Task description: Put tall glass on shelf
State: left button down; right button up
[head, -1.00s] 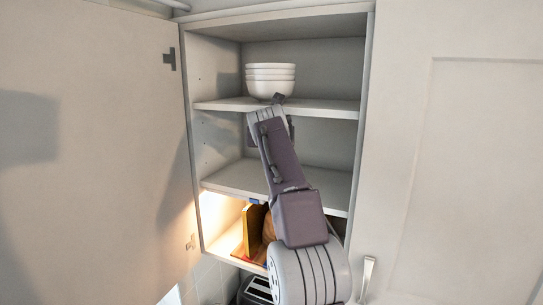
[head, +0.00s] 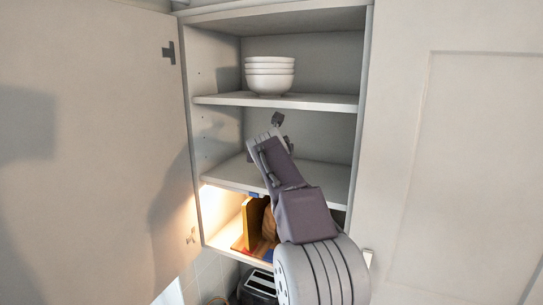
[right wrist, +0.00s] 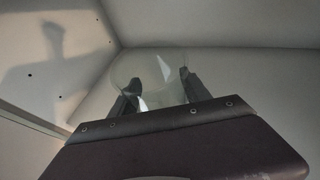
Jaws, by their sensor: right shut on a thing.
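My right gripper (right wrist: 157,80) is shut on the tall glass (right wrist: 148,66), a clear, faint shape between the two dark fingers in the right wrist view. In the head view my right arm reaches up into the open cabinet, and the right gripper (head: 277,121) shows in the middle compartment, above the middle shelf (head: 325,178) and below the upper shelf (head: 325,103). The glass cannot be made out in the head view. I cannot tell whether it touches the shelf. My left gripper is not in view.
A stack of white bowls (head: 269,75) stands on the upper shelf. Wooden boards (head: 253,222) stand in the lit bottom compartment. The open cabinet door (head: 90,130) is on the left. A toaster (head: 259,285) sits below. The visible middle shelf is otherwise clear.

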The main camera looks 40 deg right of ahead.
jog(key=shift+f, duration=0.2)
jog(key=o, duration=1.6)
jog(key=shift+r, duration=0.25)
jog(key=b+v, duration=0.2)
jog(key=v, duration=0.3)
jog(key=shift+a+f, duration=0.1)
jog(key=shift+f, duration=0.05)
jog(key=b+v, duration=0.1)
jog(key=v, duration=0.5)
jog(key=shift+s+a+r, duration=0.15)
jog(key=shift+s+r, duration=0.1)
jog(key=shift+r, duration=0.05)
jog(key=shift+s, duration=0.1)
